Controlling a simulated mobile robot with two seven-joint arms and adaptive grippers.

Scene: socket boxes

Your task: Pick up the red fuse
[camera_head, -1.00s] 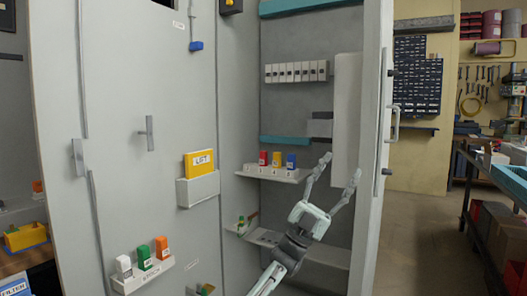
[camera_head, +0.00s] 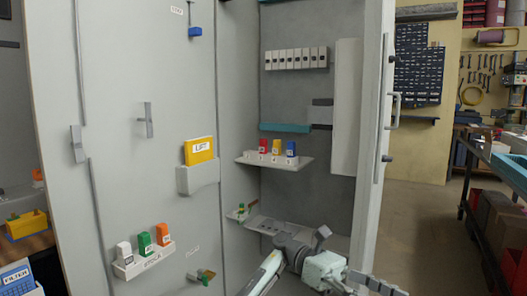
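The red fuse (camera_head: 263,146) stands upright in the left place of a small white shelf holder (camera_head: 278,163) inside the open cabinet. My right gripper is not in view.
A lower grey shelf (camera_head: 262,224) is partly behind my arm. The cabinet door (camera_head: 373,140) stands at the right. On the left panel are a yellow LIFT box (camera_head: 199,151) and a holder (camera_head: 143,262) with white, green and orange fuses. Space before the red fuse is clear.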

